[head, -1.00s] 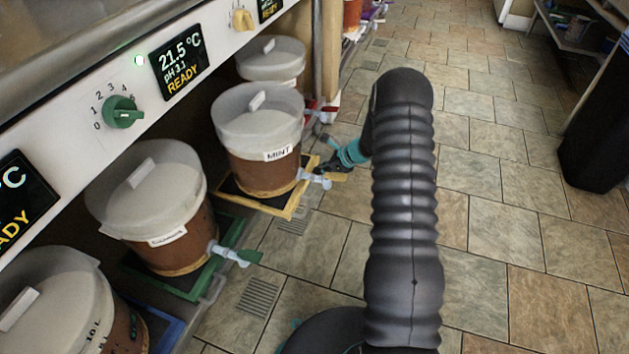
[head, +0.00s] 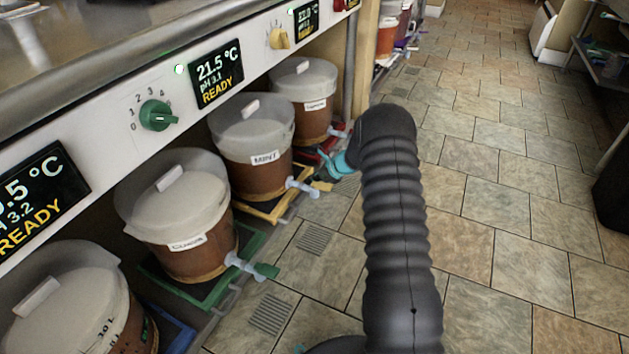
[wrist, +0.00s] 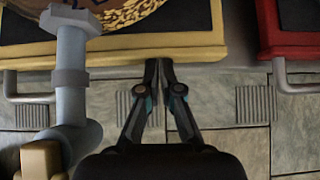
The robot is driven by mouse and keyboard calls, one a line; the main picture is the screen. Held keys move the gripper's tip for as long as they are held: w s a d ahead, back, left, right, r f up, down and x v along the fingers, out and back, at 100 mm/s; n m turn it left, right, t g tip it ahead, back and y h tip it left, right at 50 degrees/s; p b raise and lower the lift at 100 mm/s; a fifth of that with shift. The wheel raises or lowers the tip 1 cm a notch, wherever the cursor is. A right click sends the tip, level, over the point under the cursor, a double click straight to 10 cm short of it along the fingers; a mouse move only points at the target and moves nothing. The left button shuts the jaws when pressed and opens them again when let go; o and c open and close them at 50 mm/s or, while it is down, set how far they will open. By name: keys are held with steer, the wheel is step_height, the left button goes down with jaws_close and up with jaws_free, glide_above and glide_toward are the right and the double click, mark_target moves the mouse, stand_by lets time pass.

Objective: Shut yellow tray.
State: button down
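The yellow tray (head: 266,212) sits under the counter and bears the brown bucket with the MINT label (head: 254,155). In the wrist view its yellow front edge (wrist: 110,56) runs across the top, about level with the red tray's front. A grey handle bar hangs below that edge. My gripper (wrist: 158,63) is shut and empty, its fingertips at the yellow front edge right of its middle. I cannot tell if they touch it. In the head view the gripper is mostly hidden behind my arm.
The bucket's tap (wrist: 72,90) juts out left of my gripper. The red tray (wrist: 290,52) lies to the right. The green tray (head: 205,297) with its bucket is nearer in the head view. Tiled floor (head: 500,210) on the right is clear.

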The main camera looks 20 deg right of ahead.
steer(key=shift+w+a+r, duration=0.1)
steer(key=shift+w+a, duration=0.1)
steer(key=shift+a, duration=0.2)
steer(key=shift+d, duration=0.1)
steer(key=s+d+r, duration=0.6)
steer(key=s+d, duration=0.1)
steer(key=d, duration=0.2)
steer(key=shift+s+r+p, duration=0.3)
steer(key=shift+r+p, duration=0.1)
